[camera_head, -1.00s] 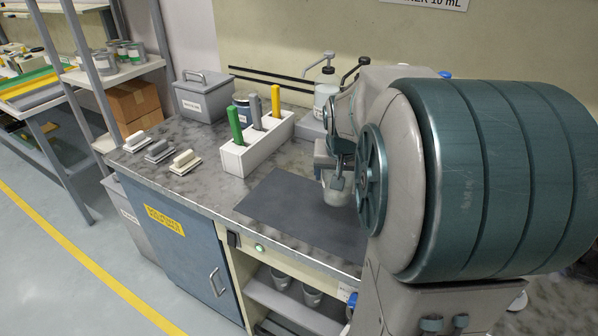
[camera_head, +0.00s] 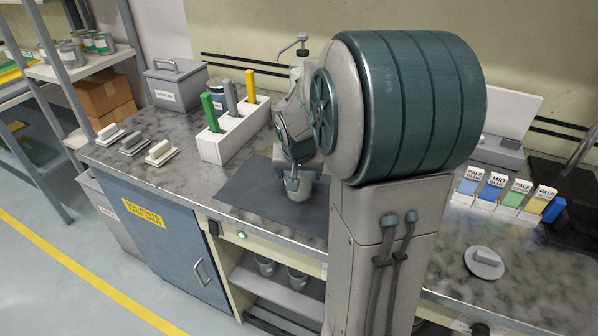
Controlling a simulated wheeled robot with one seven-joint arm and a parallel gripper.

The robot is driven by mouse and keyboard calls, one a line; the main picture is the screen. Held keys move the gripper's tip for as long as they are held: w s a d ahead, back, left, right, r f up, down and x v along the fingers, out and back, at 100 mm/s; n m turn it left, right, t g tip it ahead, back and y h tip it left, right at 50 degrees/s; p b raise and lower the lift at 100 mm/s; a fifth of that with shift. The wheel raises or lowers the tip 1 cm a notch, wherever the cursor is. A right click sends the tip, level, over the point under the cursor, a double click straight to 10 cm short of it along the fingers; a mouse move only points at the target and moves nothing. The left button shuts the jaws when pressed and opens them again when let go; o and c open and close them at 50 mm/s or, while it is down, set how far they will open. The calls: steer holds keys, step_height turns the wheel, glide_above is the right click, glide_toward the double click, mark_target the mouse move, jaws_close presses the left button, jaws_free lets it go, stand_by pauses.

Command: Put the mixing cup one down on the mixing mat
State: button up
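The mixing cup (camera_head: 301,191), small and pale grey, is upright over the right part of the dark mixing mat (camera_head: 240,190). My gripper (camera_head: 298,181) points down at the cup, with a finger against its near side, and appears shut on it. My arm hides the far finger and part of the cup's rim. Whether the cup's base touches the mat or is just above it, I cannot tell.
A white holder (camera_head: 233,136) with green, grey and yellow handled tools stands behind the mat. Several colour-labelled blocks (camera_head: 504,196) and a round lidded disc (camera_head: 484,262) are on the right. The mat's left part is clear.

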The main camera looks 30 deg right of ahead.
steer(key=o, duration=1.4)
steer(key=shift+f, duration=0.1)
steer(key=shift+r, duration=0.5)
steer(key=v, duration=1.1)
steer(key=s+a+f+n+y, duration=0.1)
steer(key=s+a+f+n, duration=0.2)
steer(key=s+a, duration=0.3)
steer(key=s+a+f+n+g+y, duration=0.1)
steer(key=s+a+f+n, duration=0.1)
steer(key=s+a, duration=0.4)
steer(key=s+f, duration=0.1)
steer(key=s, duration=0.2)
steer(key=shift+n+p, duration=0.35)
steer(key=shift+n, duration=0.05)
steer(key=shift+s, duration=0.1)
